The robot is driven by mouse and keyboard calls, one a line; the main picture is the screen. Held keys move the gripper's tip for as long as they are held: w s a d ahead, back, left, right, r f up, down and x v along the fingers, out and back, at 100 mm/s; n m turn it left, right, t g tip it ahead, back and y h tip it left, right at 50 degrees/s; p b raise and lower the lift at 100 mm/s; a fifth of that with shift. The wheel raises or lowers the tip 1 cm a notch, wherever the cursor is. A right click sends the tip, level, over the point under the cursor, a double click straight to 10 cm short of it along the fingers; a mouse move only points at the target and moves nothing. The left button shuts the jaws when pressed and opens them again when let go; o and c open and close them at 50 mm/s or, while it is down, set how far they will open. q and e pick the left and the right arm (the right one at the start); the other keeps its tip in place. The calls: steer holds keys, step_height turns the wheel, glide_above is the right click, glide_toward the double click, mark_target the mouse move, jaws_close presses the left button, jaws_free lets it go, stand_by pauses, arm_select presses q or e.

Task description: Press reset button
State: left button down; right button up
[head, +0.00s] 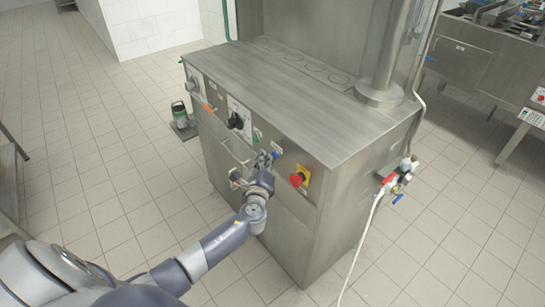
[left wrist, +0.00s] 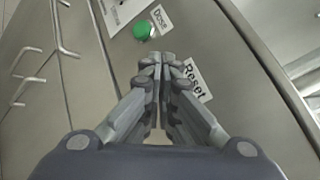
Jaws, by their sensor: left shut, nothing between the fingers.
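The steel machine (head: 290,100) has a control panel along its front edge. A label reading "Reset" (left wrist: 197,82) is on the panel, just right of my fingertips in the left wrist view. A blue button (head: 276,154) shows beside my gripper in the head view; in the left wrist view no button is visible by the label, as the fingers cover that spot. My left gripper (head: 265,159) is shut and empty, its fingertips (left wrist: 156,60) pointing at the panel. Whether they touch it, I cannot tell. My right gripper is out of view.
A green button (left wrist: 143,31) with its own label is just above-left of my fingertips. A red knob (head: 297,180) on a yellow plate lies to the right. A black dial (head: 235,121) is to the left. Bent metal handles (left wrist: 60,45) stick out below the panel.

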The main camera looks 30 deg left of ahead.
arm_select(q)
steer(key=shift+w+d, duration=0.15)
steer(key=shift+w, duration=0.2)
stand_by(0.7)
steer(key=shift+s, duration=0.1)
steer(key=shift+s+a, duration=0.25)
steer(key=shift+s, duration=0.35)
steer(key=s+a, duration=0.2)
steer(key=s, duration=0.3)
steer(key=shift+s+a+p, duration=0.2)
steer(key=shift+s+p, duration=0.05)
steer(key=shift+p, duration=0.05)
stand_by(0.9)
